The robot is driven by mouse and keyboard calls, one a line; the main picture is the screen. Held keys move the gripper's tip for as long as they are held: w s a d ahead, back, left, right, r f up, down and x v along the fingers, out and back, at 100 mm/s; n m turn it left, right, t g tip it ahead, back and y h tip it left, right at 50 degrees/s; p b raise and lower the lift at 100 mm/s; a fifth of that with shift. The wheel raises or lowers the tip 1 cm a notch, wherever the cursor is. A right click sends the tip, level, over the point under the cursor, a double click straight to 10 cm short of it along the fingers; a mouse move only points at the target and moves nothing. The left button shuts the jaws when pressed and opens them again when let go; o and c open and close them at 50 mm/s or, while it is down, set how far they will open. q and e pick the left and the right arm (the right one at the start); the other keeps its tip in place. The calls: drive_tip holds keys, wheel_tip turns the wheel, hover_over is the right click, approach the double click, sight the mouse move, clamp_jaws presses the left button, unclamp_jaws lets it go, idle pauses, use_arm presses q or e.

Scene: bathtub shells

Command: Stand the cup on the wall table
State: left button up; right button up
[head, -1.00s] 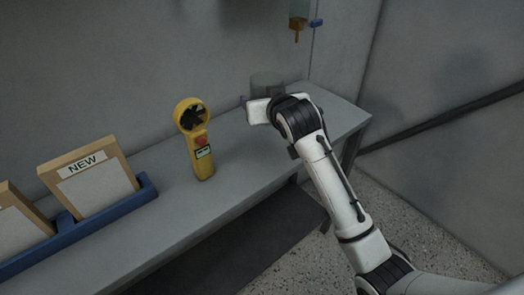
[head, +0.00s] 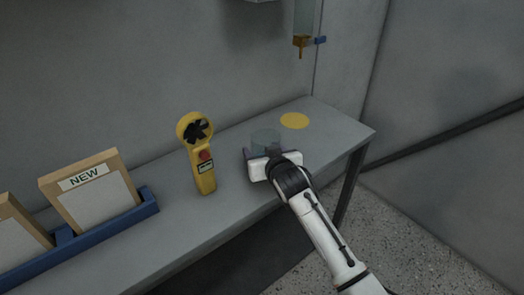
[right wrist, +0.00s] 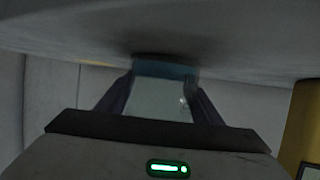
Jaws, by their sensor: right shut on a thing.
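The cup (head: 265,138) is clear and greyish, and looks upright over the right part of the grey wall table (head: 333,137). My right gripper (head: 262,153) is shut on it from the front side. In the right wrist view the cup (right wrist: 160,98) sits between the two dark fingers, its bluish end close to the table surface (right wrist: 235,50). I cannot tell whether it touches the table. A flat yellow disc (head: 294,121) lies on the table behind and to the right of the cup, apart from it. My left gripper is not in view.
A yellow handheld fan meter (head: 205,180) stands to the left of the cup. Further left is a blue rack (head: 140,207) with framed boards (head: 95,190). A clear dispenser with an orange nozzle (head: 301,42) hangs above the table's right end. The right end around the disc is clear.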

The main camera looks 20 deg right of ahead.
drive_tip(key=shift+f, duration=0.15)
drive_tip(key=o, duration=1)
drive_tip(key=shift+o, duration=0.2)
drive_tip(key=shift+r, duration=0.35)
drive_tip(key=p+v, duration=0.1)
drive_tip(key=v, duration=1.1)
drive_tip(key=shift+a+f, duration=0.1)
drive_tip(key=shift+f, duration=0.05)
